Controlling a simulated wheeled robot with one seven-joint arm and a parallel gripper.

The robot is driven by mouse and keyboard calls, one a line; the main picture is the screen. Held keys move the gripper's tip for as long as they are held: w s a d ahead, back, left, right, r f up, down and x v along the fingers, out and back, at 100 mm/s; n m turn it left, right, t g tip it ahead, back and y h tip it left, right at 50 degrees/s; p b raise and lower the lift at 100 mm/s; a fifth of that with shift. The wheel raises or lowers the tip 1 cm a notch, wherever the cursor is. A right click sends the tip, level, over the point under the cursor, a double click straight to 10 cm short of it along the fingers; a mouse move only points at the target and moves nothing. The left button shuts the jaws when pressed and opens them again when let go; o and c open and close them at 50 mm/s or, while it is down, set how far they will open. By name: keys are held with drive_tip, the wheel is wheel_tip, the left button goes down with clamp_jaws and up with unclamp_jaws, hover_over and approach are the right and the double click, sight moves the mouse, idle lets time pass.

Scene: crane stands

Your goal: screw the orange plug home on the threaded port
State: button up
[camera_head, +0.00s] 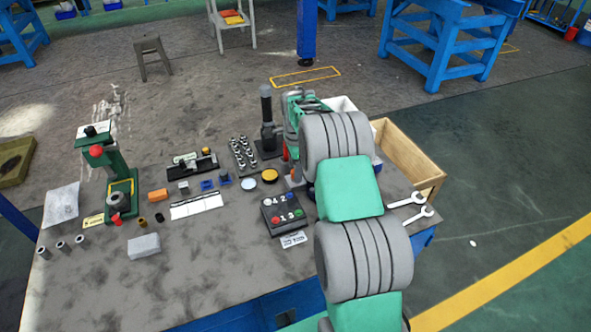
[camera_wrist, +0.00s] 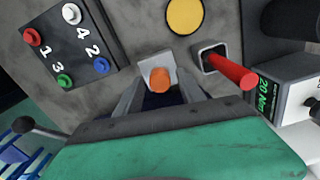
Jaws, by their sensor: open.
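The orange plug (camera_wrist: 159,79) shows in the wrist view in front of a light grey block (camera_wrist: 152,64), which looks like the port's mount. Threads are not visible, and I cannot tell how far the plug is seated. My gripper (camera_wrist: 160,92) is open, with one grey finger on each side of the plug. I cannot tell if either finger touches it. In the head view the plug (camera_head: 297,169) is a small orange spot beside my arm, and my fingers are mostly hidden.
A red handle (camera_wrist: 232,69) in a dark square socket stands close right of the plug in the wrist view. A numbered button box (camera_wrist: 68,46) is at left, a yellow disc (camera_wrist: 185,15) above. Two wrenches (camera_head: 408,208) lie near the table's right edge.

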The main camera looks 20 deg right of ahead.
drive_tip(key=n, duration=1.4)
drive_tip(key=shift+n, duration=0.3)
drive_tip(key=n, duration=1)
clamp_jaws()
